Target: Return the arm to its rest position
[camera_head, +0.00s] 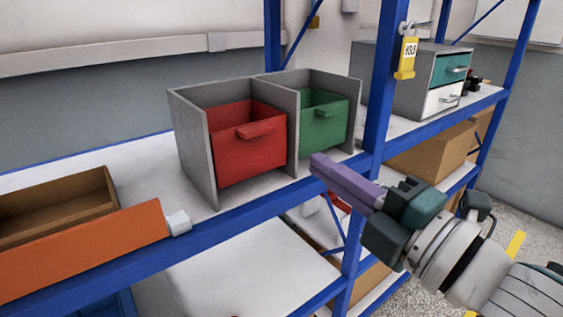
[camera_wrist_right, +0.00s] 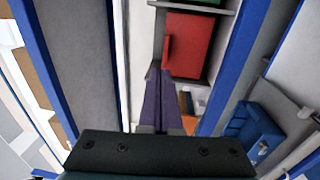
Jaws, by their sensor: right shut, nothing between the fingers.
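My right arm comes in from the lower right in the head view. Its gripper (camera_head: 318,163) has purple fingers and is shut and empty. The fingertips appear in front of the shelf's blue front beam, to the right of the red drawer (camera_head: 240,150) and below the green drawer (camera_head: 323,122). In the right wrist view the shut purple fingers (camera_wrist_right: 153,75) point toward the red drawer (camera_wrist_right: 189,45), with no contact that I can make out. My left gripper is in neither view.
A blue shelf post (camera_head: 379,85) with a yellow tag (camera_head: 406,56) stands close to my right gripper. A grey cabinet (camera_head: 425,70) stands behind it. An orange-fronted bin (camera_head: 90,250) is at the left. Cardboard boxes (camera_head: 432,150) sit on a lower shelf. Floor shows at the right.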

